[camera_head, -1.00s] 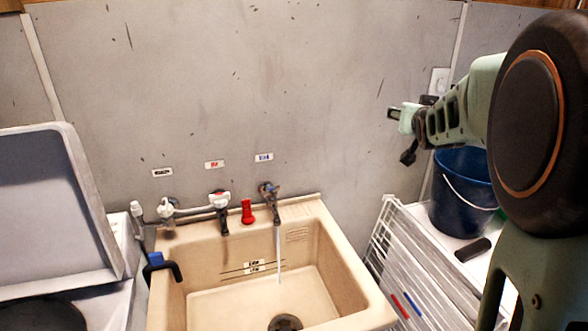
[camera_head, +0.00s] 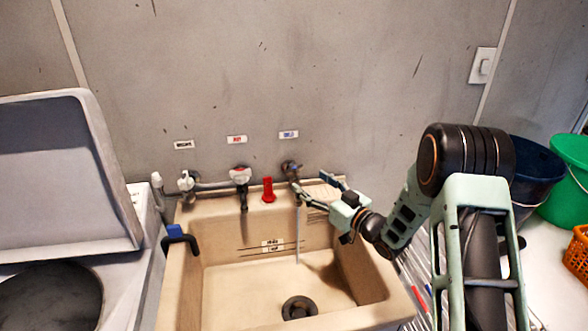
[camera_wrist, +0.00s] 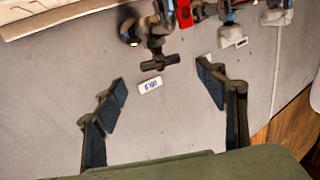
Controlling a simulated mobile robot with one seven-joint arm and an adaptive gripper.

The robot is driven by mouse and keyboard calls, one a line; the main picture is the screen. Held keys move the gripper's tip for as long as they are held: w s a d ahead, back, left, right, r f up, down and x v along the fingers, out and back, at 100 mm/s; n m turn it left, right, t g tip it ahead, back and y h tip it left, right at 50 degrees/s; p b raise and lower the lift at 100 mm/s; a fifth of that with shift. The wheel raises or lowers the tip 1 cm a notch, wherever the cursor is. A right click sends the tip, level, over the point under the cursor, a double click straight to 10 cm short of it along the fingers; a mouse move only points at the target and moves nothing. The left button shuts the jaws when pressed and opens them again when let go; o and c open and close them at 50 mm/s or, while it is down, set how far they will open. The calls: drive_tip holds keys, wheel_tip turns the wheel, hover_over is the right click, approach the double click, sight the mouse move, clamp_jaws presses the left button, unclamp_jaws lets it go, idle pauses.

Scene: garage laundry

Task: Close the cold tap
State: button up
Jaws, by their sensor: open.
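The cold tap (camera_head: 290,170) is on the wall above the right back of the sink, under a small label with blue lettering (camera_head: 289,134). A thin stream of water (camera_head: 298,236) falls from it into the sink (camera_head: 218,285). My gripper (camera_head: 314,184) is open and empty, just right of the tap. In the wrist view the cold tap (camera_wrist: 157,36) hangs upside down, its cross handle pointing between the spread fingers of my gripper (camera_wrist: 162,78). The handle looks a little beyond the fingertips. I cannot tell whether either finger touches it.
The hot tap (camera_head: 240,176) and another tap (camera_head: 188,184) are to the left. A red object (camera_head: 268,190) stands on the sink's back edge, close to the cold tap. A drying rack (camera_head: 421,292), a dark blue bucket (camera_head: 530,172) and a green bucket (camera_head: 570,180) are right.

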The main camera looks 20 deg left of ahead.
sight(295, 174)
drive_tip(key=p+x, duration=0.1)
drive_tip(key=x, duration=0.8)
drive_tip(key=shift+w+a, duration=0.2)
drive_tip(key=shift+w, duration=0.05)
drive_tip(key=shift+c, duration=0.6)
drive_tip(key=c, duration=1.1)
drive_tip(key=shift+f+m+t+h+b, duration=0.1)
drive_tip(key=shift+m+t+h+b, duration=0.2)
drive_tip(key=shift+t+b, duration=0.1)
drive_tip(key=shift+f+m+t+h+b, duration=0.1)
drive_tip(key=shift+m+t+h+b, duration=0.45)
drive_tip(key=shift+b, duration=0.6)
drive_tip(key=m+t+h+b, duration=0.3)
drive_tip(key=b, duration=0.3)
drive_tip(key=shift+w+d+h, duration=0.1)
drive_tip(key=shift+w+h, duration=0.05)
drive_tip(key=shift+h, duration=0.2)
drive_tip(key=shift+d+m+t+h+b, duration=0.1)
drive_tip(key=shift+m+t+h+b, duration=0.25)
drive_tip(key=shift+h+b, duration=0.35)
